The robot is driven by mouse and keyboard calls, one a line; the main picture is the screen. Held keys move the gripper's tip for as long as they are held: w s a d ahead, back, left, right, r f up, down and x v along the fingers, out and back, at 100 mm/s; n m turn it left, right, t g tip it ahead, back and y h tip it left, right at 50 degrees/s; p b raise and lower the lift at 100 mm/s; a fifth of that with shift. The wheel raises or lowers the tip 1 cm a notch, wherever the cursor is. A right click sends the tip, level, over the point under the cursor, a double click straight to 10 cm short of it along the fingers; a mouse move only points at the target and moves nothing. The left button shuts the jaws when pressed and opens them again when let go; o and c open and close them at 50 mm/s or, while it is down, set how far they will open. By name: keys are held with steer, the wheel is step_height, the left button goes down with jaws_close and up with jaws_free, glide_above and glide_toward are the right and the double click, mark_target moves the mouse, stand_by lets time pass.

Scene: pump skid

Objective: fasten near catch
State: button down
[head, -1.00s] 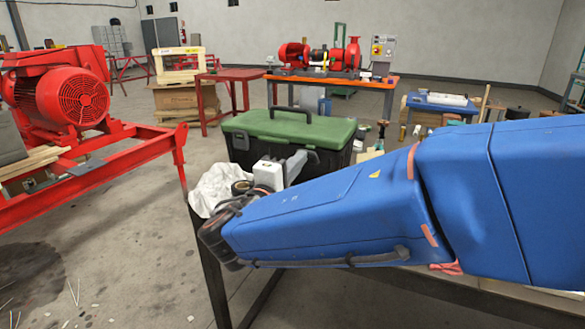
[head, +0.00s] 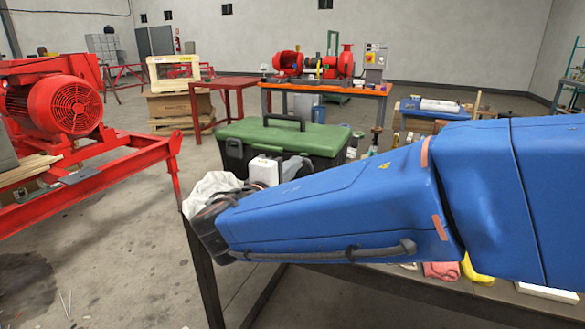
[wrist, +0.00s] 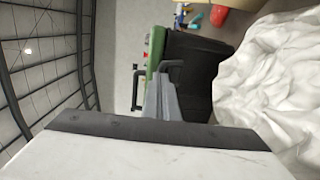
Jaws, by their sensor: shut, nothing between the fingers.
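The toolbox (head: 336,163) has a black body and a green lid (head: 285,137) that looks closed, with a black carry handle on top. A black catch (head: 234,148) shows at the left of its front side. In the wrist view the toolbox (wrist: 203,75) stands just beyond my fingers, and a black loop-like part (wrist: 172,68), perhaps a catch, shows at the lid edge. My gripper (wrist: 162,88) is shut and empty, its grey fingertips pointing at that edge. I cannot tell whether they touch it. In the head view my gripper (head: 295,166) is partly hidden by my blue arm.
A crumpled white cloth (head: 210,188) lies left of my gripper, and fills the right of the wrist view (wrist: 275,80). Small items and a pink cloth (head: 441,270) lie on the bench. A red motor skid (head: 70,110) stands left; open floor lies between.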

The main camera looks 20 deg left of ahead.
steer(key=r+g, duration=0.1)
steer(key=w+r+g, duration=0.1)
steer(key=g, duration=0.1)
steer(key=w+r+g, duration=0.1)
steer(key=g, duration=0.1)
steer(key=shift+w+d+y, duration=0.1)
steer(key=shift+w+y, duration=0.05)
steer(key=shift+y, duration=0.15)
steer(key=shift+f, duration=0.15)
steer(key=shift+r, duration=0.8)
